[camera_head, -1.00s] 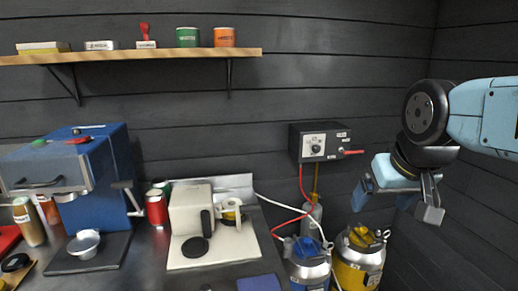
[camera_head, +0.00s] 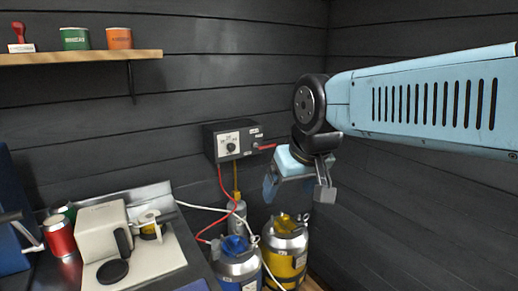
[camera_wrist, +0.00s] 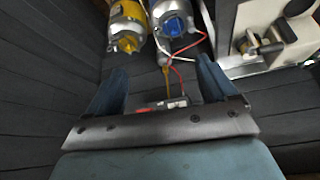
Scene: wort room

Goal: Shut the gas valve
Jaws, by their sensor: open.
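A dark control box (camera_head: 224,143) with a white dial plate is mounted on the wall, and a red lever (camera_head: 267,147) sticks out at its right. A yellow pipe and a red hose run down from the box. I cannot tell for certain which part is the gas valve; the red lever looks like a valve handle. My gripper (camera_head: 297,190) is open and empty, to the right of the lever and a little lower, apart from it. In the wrist view the box (camera_wrist: 150,106) shows small between the fingers, partly hidden by the gripper's body.
A blue keg (camera_head: 237,268) and a yellow keg (camera_head: 285,250) stand below the box, with a grey cylinder (camera_head: 236,217) behind. White and red hoses cross there. A counter with a cream machine (camera_head: 103,232) is at left. A shelf (camera_head: 85,57) is above left.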

